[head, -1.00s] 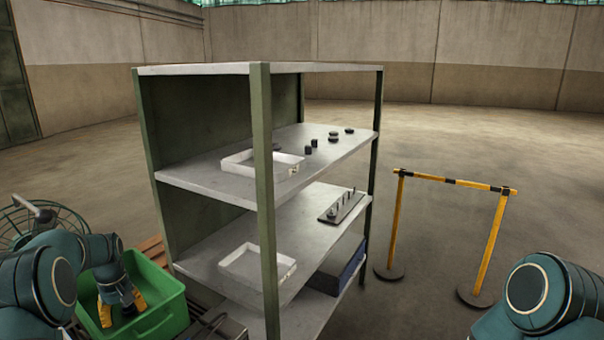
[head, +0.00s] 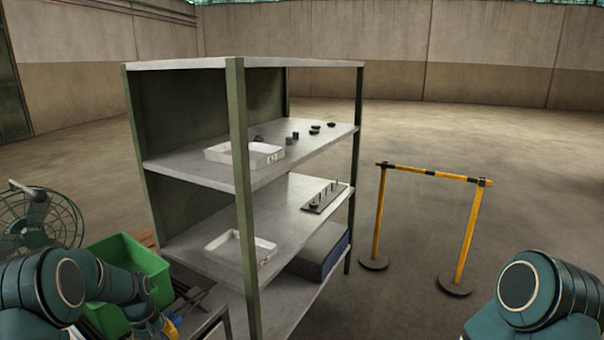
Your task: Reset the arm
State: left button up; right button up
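My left arm comes in at the lower left, and its gripper (head: 170,326) hangs low at the bottom edge, in front of the green bin (head: 128,262). Only yellow finger parts show, so its opening is hard to make out. My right arm shows at the lower right as a shoulder and upper link. Its gripper is out of the frame.
A shelf rack (head: 238,150) stands ahead, with a white tray (head: 225,156) and dark pieces on the upper shelf. Below are another white tray (head: 222,252), a peg plate (head: 324,197) and a dark blue box (head: 322,255). A yellow barrier (head: 432,173) stands right; a fan (head: 45,218) is left.

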pick_arm(q)
jog(key=s+d+f+m+h+b, duration=0.1)
jog(key=s+d+f+m, duration=0.1)
jog(key=s+d+f, duration=0.55)
jog(key=s+d+f+m+h+b, duration=0.15)
jog(key=d+f, duration=0.25)
jog(key=d, duration=0.7)
jog(key=s+d+f+m+t+b, duration=0.1)
jog(key=s+d+m, duration=0.1)
jog(key=s+d, duration=0.8)
jog(key=s, duration=0.4)
jog(key=shift+d+f, duration=0.2)
jog(key=shift+d, duration=0.05)
jog(key=shift+h, duration=0.25)
jog(key=shift+c, duration=1)
jog(key=shift+a, duration=0.2)
